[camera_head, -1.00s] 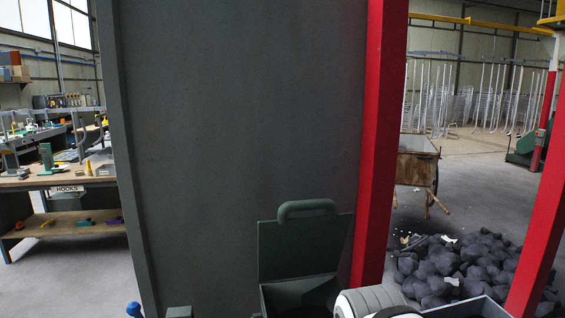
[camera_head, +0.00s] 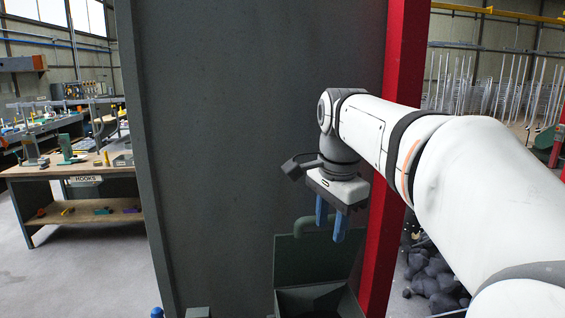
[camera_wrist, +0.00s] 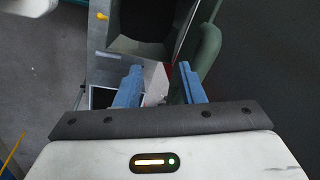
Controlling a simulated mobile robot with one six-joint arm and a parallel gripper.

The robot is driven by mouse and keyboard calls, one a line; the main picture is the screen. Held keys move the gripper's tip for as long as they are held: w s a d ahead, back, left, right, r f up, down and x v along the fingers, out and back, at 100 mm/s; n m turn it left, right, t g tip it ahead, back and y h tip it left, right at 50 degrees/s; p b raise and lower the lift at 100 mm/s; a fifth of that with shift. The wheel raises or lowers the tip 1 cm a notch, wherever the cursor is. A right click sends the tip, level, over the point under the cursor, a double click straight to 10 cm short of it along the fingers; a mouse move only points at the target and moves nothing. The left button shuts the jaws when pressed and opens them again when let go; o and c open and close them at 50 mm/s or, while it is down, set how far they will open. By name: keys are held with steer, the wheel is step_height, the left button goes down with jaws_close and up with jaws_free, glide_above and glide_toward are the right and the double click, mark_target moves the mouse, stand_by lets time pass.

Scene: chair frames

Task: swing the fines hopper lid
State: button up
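The fines hopper lid (camera_head: 312,262) is a dark green plate standing upright and open against the grey panel. Its rounded green handle (camera_head: 303,224) is on its top edge; the handle also shows in the wrist view (camera_wrist: 206,52), close beside the right finger. The open hopper (camera_head: 292,301) is below the lid, cut off by the lower picture edge. My gripper (camera_head: 330,232) points down at the handle's right end, its blue fingers apart with nothing held. The fingers also show in the wrist view (camera_wrist: 160,66). I cannot tell whether a finger touches the handle.
A tall grey panel (camera_head: 250,120) stands behind the lid, with a red post (camera_head: 402,60) to its right. Dark lumps (camera_head: 432,272) lie on the floor beyond the post. A workbench labelled HOOKS (camera_head: 95,165) stands at the left, with clear floor before it.

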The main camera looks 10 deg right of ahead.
steer(key=w+r+m, duration=0.1)
steer(key=r, duration=0.1)
steer(key=w+r+m+p, duration=0.1)
steer(key=r+m, duration=0.1)
steer(key=w+r+m, duration=0.1)
steer(key=w+r, duration=0.1)
steer(key=shift+r+m+g, duration=0.1)
steer(key=shift+m+g, duration=0.2)
steer(key=f+b, duration=0.4)
steer(key=f, duration=0.1)
steer(key=f+b, duration=0.2)
steer(key=f, duration=0.1)
steer(key=shift+w, duration=0.4)
steer(key=shift+r, duration=0.2)
steer(key=shift+c, duration=0.3)
jaws_close()
steer(key=shift+w+r+p, duration=0.25)
steer(key=shift+r+p, duration=0.05)
steer(key=shift+p, duration=0.35)
steer(key=w+p, duration=0.3)
steer(key=w, duration=0.2)
steer(key=shift+r+p, duration=0.2)
steer(key=shift+p, duration=0.2)
